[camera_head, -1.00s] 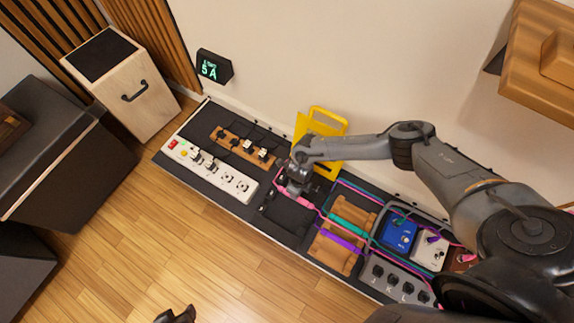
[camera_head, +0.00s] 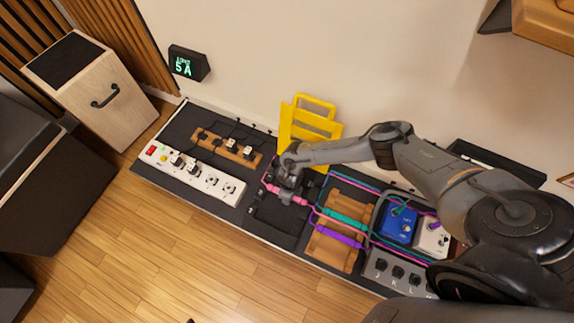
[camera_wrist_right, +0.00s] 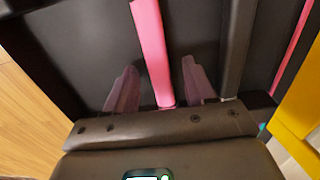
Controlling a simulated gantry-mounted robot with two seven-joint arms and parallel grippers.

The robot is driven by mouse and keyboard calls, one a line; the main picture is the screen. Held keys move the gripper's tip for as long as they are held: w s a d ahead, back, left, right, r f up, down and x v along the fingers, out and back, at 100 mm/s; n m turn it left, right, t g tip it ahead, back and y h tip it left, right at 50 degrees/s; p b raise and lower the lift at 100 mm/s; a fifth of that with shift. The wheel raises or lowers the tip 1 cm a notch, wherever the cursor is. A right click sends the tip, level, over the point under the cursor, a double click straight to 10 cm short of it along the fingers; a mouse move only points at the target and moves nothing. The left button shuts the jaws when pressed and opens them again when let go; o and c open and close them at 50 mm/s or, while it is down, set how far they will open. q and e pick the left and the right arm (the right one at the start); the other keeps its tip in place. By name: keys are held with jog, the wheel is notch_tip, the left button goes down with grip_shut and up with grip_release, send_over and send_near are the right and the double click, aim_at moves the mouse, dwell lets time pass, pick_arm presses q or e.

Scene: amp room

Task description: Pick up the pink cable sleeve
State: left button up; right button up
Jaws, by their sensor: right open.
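The pink cable sleeve (camera_head: 288,199) lies on the dark panel, on a pink cable left of the wooden block. In the right wrist view the pink sleeve (camera_wrist_right: 153,55) runs between the two fingers of my right gripper (camera_wrist_right: 160,88). The fingers are open, one on each side, with a gap to the sleeve. In the head view my right gripper (camera_head: 289,187) is low over the panel and hides part of the pink cable. Only a dark sliver, apparently of my left gripper (camera_head: 190,321), shows at the bottom edge.
A teal sleeve (camera_head: 346,218) and a purple sleeve (camera_head: 340,237) cross the wooden block (camera_head: 336,255). A yellow rack (camera_head: 303,125) stands behind my right gripper. A white power strip (camera_head: 195,173) lies left. Pedals (camera_head: 397,224) sit right, near my right arm.

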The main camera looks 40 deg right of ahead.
jog(key=shift+f, duration=0.1)
grip_shut()
dwell(0.3)
